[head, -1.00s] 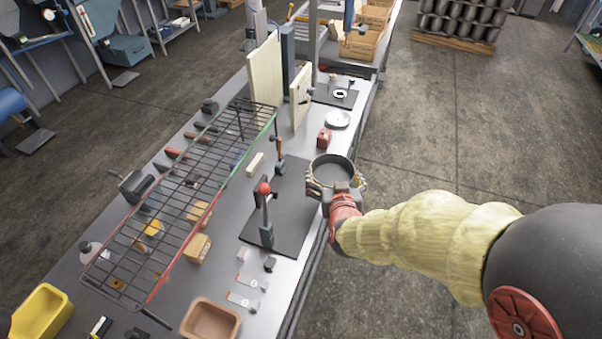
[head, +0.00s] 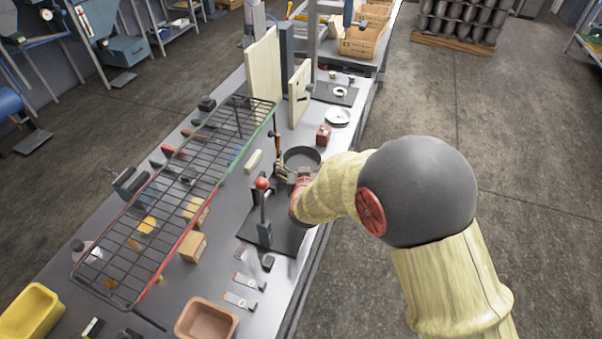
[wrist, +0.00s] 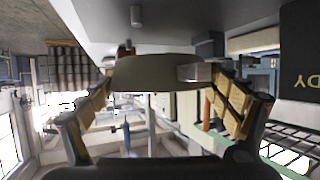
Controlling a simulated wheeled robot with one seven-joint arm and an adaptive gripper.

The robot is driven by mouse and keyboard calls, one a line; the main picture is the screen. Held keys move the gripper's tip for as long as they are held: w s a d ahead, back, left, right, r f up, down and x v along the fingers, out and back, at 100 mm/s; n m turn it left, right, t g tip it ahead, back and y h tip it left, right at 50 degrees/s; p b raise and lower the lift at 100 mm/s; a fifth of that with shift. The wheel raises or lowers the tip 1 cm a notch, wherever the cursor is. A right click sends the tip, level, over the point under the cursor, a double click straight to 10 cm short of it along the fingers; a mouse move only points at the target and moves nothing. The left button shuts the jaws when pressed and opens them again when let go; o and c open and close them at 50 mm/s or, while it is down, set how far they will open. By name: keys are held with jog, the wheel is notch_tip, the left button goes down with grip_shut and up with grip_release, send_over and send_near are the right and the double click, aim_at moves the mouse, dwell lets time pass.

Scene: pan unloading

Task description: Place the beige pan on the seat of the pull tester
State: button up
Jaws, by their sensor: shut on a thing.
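The pan (head: 301,160) is round, with a dark inside and a thin grey rim, and it is upright in the head view. In the wrist view its beige outer wall (wrist: 150,72) lies between the yellow-padded fingers. My gripper (head: 296,176) is shut on the pan at its near side, partly hidden by my arm. The pan appears over the right part of the bench; its height above it is unclear. A lever stand with a red ball (head: 263,184) is to its left. A dark plate with a white ring (head: 339,91) lies farther back. I cannot tell which is the pull tester.
A wire rack (head: 180,195) covers the left of the bench. A red block (head: 323,135) and a white round dish (head: 337,116) stand beyond the pan. Upright boards (head: 300,94) stand farther back. A brown tray (head: 206,320) and a yellow bin (head: 30,312) are in front.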

jog(key=shift+w+a+f, duration=0.15)
jog(key=shift+w, duration=0.05)
notch_tip(320, 180, down, 3)
jog(key=shift+w+f+b, duration=0.1)
jog(key=shift+f+b, duration=0.1)
jog(key=shift+b, duration=0.55)
jog(key=shift+r, duration=0.1)
jog(key=o, duration=1.2)
jog(key=shift+f, duration=0.2)
jog(key=shift+c, duration=0.2)
